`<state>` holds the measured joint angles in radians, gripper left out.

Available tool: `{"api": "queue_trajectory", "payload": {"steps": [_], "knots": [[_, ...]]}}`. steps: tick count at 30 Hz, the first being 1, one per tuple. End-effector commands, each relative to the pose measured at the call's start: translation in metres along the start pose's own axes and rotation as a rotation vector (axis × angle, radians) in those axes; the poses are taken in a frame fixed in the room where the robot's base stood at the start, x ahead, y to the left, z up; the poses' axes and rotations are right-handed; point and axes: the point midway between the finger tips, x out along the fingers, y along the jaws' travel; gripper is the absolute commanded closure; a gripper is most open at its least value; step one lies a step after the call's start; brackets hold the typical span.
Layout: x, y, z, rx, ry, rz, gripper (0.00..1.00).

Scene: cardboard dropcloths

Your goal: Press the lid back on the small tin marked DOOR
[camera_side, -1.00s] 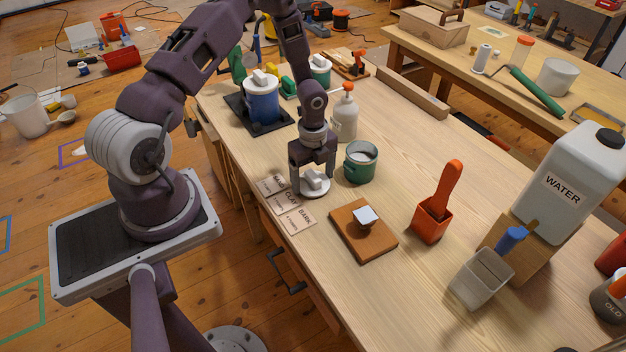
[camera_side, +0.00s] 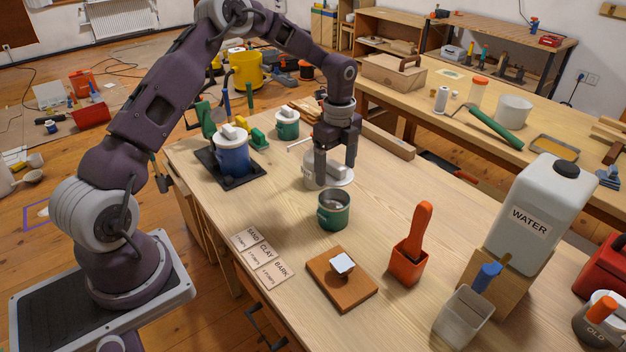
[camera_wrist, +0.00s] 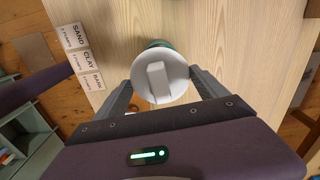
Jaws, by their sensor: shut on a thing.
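My gripper (camera_side: 335,168) is shut on a round white lid (camera_side: 340,180) with a raised bar on top. In the wrist view the lid (camera_wrist: 175,92) sits between my two fingers (camera_wrist: 160,85), bar upward. A small green tin (camera_side: 334,212) with an open top stands on the bench, just below the lid in the side view. In the wrist view only a strip of the green tin (camera_wrist: 158,43) shows past the lid's far edge; the rest is hidden. The gap between lid and tin is hard to judge. I cannot read DOOR on any tin.
A lidded blue tin (camera_side: 233,158) and a lidded green tin (camera_side: 287,128) stand farther back. Bare bench surrounds the green tin.

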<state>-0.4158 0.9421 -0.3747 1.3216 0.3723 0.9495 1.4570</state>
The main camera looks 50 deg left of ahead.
Motion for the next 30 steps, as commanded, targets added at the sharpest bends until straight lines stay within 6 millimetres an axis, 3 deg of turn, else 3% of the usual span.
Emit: {"api": "queue_trajectory", "payload": {"steps": [15,30], "knots": [[0.055,0.0,0.0,0.0,0.0,0.001,0.56],[0.062,0.0,0.0,0.0,0.0,0.0,0.56]]}}
